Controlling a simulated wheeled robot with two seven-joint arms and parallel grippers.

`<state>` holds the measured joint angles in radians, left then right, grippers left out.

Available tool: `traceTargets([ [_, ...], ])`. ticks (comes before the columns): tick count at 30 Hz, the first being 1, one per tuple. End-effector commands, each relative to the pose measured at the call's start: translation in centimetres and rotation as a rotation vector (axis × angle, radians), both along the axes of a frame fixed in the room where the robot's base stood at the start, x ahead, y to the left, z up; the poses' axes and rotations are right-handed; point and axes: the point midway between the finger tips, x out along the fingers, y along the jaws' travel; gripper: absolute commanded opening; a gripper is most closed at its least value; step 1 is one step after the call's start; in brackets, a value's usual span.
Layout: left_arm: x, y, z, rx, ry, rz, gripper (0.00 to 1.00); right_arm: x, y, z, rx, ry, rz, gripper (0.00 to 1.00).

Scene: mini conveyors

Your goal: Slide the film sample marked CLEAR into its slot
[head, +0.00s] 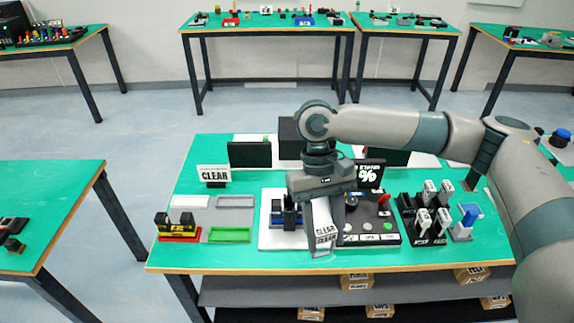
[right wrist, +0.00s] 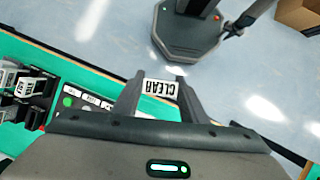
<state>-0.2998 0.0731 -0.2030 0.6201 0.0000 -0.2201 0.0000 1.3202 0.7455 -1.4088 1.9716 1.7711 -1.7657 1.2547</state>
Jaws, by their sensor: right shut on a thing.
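My right gripper (head: 323,226) is shut on the film sample marked CLEAR (head: 326,239), above the front part of the table. In the right wrist view its label (right wrist: 159,87) reads upside down between the two fingertips (right wrist: 160,95). A sign reading CLEAR (head: 214,173) stands at the table's back left. A black and blue fixture (head: 290,213) on a white base stands just left of the gripper, partly covered by it. A black meter box (head: 385,229) with a percent display (head: 370,175) is just to the right. I cannot make out the slot. My left gripper is not in view.
Several marked samples stand in black holders (head: 425,220) at the right, beside a blue-topped device (head: 468,217). Grey and green trays (head: 230,235) and a yellow-red item (head: 177,231) lie at the left. Boxes (head: 356,281) sit on the shelf below the green table (head: 285,261).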

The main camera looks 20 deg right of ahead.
Motion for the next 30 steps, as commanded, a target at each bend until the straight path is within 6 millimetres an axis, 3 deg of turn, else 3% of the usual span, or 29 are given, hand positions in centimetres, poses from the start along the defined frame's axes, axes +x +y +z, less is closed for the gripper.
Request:
traceTargets([
  [1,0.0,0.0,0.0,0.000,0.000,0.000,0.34,0.0,0.0,0.0,0.000,0.000,0.000,0.17],
  [3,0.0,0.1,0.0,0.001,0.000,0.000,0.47,0.0,0.0,0.0,0.000,0.000,0.001,0.17],
  [11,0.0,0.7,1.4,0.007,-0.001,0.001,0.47,1.9,0.5,0.4,0.000,0.000,0.084,0.17],
  [17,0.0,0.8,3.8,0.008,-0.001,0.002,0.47,5.7,1.2,0.7,-0.002,0.001,0.278,0.17],
  [30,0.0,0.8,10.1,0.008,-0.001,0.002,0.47,15.7,1.7,1.4,-0.005,0.001,0.903,0.17],
])
